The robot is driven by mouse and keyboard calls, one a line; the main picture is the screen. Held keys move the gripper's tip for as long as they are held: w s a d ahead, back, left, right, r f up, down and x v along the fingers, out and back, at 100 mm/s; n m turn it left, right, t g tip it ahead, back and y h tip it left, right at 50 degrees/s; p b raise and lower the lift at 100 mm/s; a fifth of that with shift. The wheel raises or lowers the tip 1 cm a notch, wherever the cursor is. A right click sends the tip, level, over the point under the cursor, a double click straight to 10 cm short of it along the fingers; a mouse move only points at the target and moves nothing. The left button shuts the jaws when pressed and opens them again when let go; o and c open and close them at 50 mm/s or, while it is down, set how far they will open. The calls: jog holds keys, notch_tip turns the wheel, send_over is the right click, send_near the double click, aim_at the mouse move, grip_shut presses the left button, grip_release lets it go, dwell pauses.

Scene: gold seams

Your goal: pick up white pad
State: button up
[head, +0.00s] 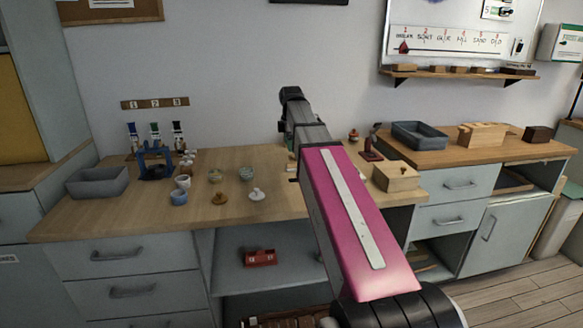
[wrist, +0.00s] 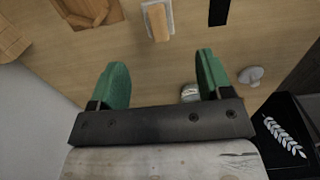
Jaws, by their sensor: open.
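A small pale, whitish rectangular pad (wrist: 148,22) lies on the wooden table at the top of the wrist view, with a tan block-shaped part on its face. I cannot tell whether that part is fixed to it. My gripper (wrist: 162,64) has two green fingers set wide apart, with only bare tabletop showing between their tips. The pad lies beyond the fingertips, roughly in line with the gap, and is not touched. In the head view my pink arm hides part of the counter, and I cannot make out the pad or the fingers there.
In the wrist view, a round grey piece (wrist: 250,75) and a small jar-like thing (wrist: 189,91) are near the right finger; wooden items (wrist: 88,12) lie upper left. In the head view, a grey tray (head: 97,182), a blue rack (head: 155,163) and a wooden box (head: 397,177) stand on the counter.

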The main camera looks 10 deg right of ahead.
aim_at(290, 163)
notch_tip(290, 163, down, 9)
jog(key=shift+a, duration=0.1)
dwell(0.5)
jog(key=shift+c, duration=0.3)
jog(key=c, duration=0.9)
